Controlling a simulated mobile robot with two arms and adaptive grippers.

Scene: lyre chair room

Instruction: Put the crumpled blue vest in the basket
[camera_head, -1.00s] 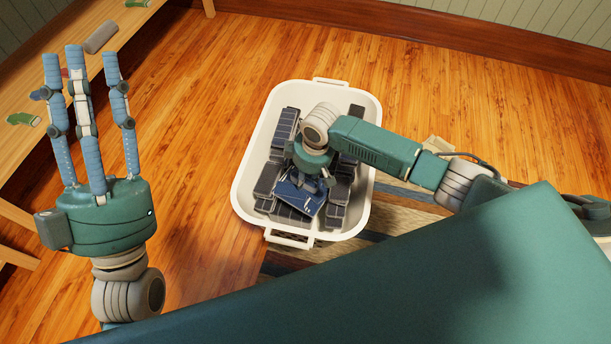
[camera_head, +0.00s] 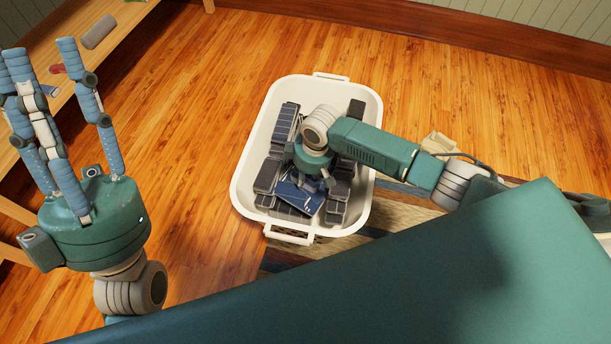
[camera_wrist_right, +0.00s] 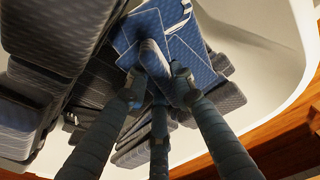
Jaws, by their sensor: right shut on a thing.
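The basket (camera_head: 262,135) is a white tub with handles on the floor, and its pale wall shows in the wrist view (camera_wrist_right: 265,60). The crumpled blue vest (camera_head: 308,203) is a blue, angular patterned piece inside the basket, low among darker pieces. My right gripper (camera_head: 314,180) reaches down into the basket and is shut on the vest, which shows at its fingertips in the wrist view (camera_wrist_right: 190,55). My arm hides part of the vest, so I cannot tell whether it rests on the pile. My left gripper (camera_head: 50,75) is open and empty at the left, fingers up.
Several dark grey patterned pieces (camera_head: 285,125) lie in the basket around the vest. A striped rug (camera_head: 395,225) lies under and right of it. A wooden bench (camera_head: 60,65) with small items stands at the far left.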

